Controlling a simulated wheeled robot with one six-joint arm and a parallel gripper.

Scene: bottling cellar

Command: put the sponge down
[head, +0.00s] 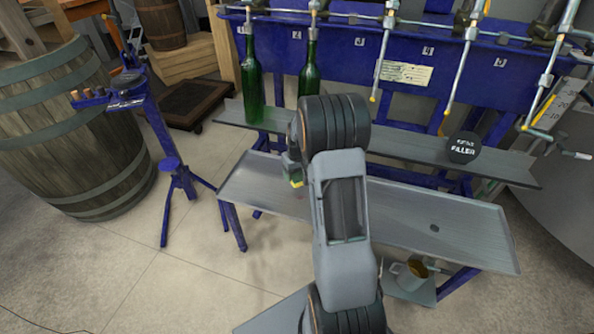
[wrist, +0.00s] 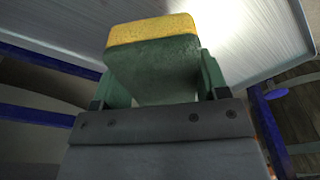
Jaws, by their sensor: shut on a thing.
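The sponge (wrist: 152,62) is a block with a yellow layer and a dark green body. In the wrist view it sits between the two fingers of my gripper (wrist: 158,84), which is shut on it. In the head view my gripper (head: 294,163) is partly hidden by my own arm, and only a small yellow bit of the sponge (head: 297,183) shows below it. The sponge appears over the left part of the grey metal tray (head: 400,215). Its height above the tray is hard to tell, and I see no clear contact.
Two green bottles (head: 252,85) stand on the narrow shelf (head: 400,150) behind the tray, close to my gripper. A round black "filler" sign (head: 463,147) is at the right. A jug (head: 408,277) is below the tray.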

